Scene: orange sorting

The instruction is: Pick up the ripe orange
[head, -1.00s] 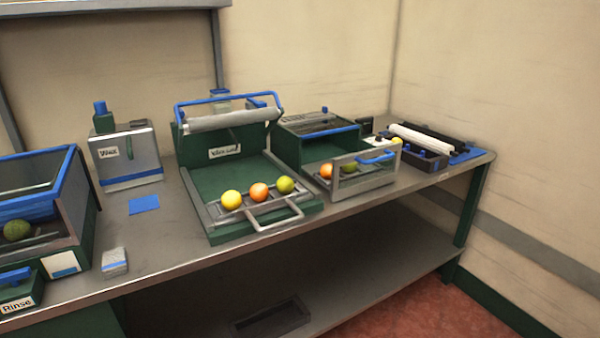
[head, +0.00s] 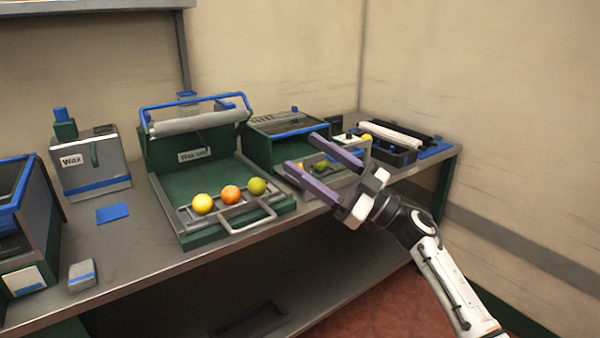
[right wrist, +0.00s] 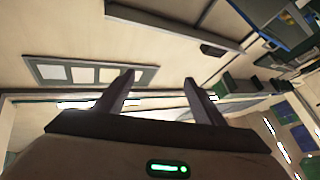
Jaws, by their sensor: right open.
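An orange-coloured fruit (head: 231,194) sits in the middle of a row on the metal rack (head: 243,209) of the open green machine. A yellow fruit (head: 202,204) is left of it and a green fruit (head: 257,186) is right of it. My right gripper (head: 298,154) is open and empty, with its purple fingers pointing left, to the right of the row in the picture. Its fingers also show apart and empty in the right wrist view (right wrist: 159,80), which shows no fruit. My left gripper is out of view.
A second machine (head: 290,124) with a fruit rack stands behind my right gripper, which partly hides its fruit. The raised roller and blue handle (head: 195,101) stand over the first machine. A wax box (head: 90,165), blue cloth (head: 112,212) and small block (head: 82,275) are left.

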